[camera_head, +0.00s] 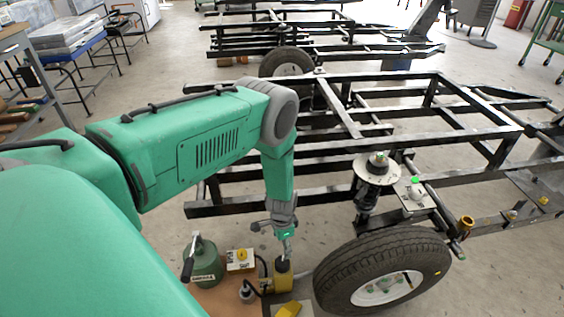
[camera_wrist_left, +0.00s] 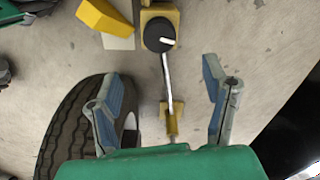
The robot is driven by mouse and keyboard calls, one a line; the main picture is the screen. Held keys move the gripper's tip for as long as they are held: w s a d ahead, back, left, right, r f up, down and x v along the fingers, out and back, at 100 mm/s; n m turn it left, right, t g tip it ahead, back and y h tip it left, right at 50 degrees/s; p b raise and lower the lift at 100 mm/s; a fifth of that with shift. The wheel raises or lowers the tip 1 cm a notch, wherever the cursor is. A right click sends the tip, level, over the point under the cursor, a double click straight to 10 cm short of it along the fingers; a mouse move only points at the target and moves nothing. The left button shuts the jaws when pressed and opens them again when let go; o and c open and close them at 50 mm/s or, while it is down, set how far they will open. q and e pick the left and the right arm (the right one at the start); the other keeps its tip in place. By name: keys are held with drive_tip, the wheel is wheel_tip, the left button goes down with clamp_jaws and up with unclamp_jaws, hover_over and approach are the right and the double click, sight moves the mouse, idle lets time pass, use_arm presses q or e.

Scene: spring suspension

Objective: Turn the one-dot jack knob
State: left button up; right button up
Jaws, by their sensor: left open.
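A yellow jack (camera_head: 283,277) stands on the floor left of the tyre in the head view, with my left gripper (camera_head: 287,247) just above it, partly hiding its top. In the left wrist view, a round black knob (camera_wrist_left: 160,34) with a white mark sits on a yellow block, and a pale rod runs from it to a smaller yellow piece (camera_wrist_left: 172,122). My left gripper (camera_wrist_left: 164,75) is open, its fingers wide apart on either side of the rod and apart from it. I cannot make out any dots. My right gripper is not in view.
A green can (camera_head: 206,264), a labelled box (camera_head: 240,262) and a yellow block (camera_head: 289,309) crowd the jack's left and front.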

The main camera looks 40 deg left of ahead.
sight(282, 262)
use_arm(q)
wheel_tip(282, 262, down, 14)
drive_tip(key=m+b, duration=0.3)
drive_tip(key=b, duration=0.3)
drive_tip(key=shift+r, duration=0.2)
drive_tip(key=c, duration=1.2)
